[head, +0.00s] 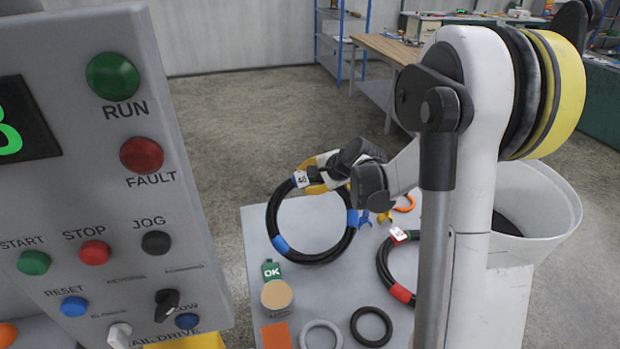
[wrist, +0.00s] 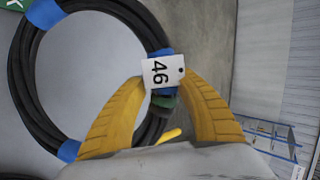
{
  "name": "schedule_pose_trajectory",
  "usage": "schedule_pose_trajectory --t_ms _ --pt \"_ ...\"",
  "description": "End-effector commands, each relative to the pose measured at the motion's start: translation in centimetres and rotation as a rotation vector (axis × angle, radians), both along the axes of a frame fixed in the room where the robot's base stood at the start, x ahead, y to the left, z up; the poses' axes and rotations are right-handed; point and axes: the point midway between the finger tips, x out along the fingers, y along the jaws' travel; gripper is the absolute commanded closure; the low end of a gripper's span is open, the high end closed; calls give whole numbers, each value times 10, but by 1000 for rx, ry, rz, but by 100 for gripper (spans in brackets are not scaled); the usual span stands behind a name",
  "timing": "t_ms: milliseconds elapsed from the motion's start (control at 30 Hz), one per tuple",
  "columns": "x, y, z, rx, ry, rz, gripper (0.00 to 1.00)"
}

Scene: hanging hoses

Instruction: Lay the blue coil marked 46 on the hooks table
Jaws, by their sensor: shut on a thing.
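The coil marked 46 (head: 274,232) is a black hose loop with blue bands and a white tag. My gripper (head: 308,179) is shut on its upper part, beside the tag. In the wrist view the yellow fingers (wrist: 163,97) close around the coil (wrist: 30,100) at a blue band, and the tag reading 46 (wrist: 160,72) faces the camera. In the head view the coil appears in front of the grey table (head: 252,290); I cannot tell whether its lower edge touches the top.
A second black coil with red bands (head: 402,291) lies at the table's right. A green OK marker (head: 271,270), a tan round item (head: 277,294), an orange square (head: 276,336), a grey ring (head: 321,335) and a black ring (head: 371,326) are nearby. A control panel (head: 110,200) fills the left.

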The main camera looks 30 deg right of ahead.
Motion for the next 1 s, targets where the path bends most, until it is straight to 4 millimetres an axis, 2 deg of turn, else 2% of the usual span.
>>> schedule_pose_trajectory --t_ms 33,800,1000 --pt "1 1 -8 1 39 11 100" --pt "59 -11 -84 85 437 9 100" --pt "67 -13 -108 107 540 10 100"
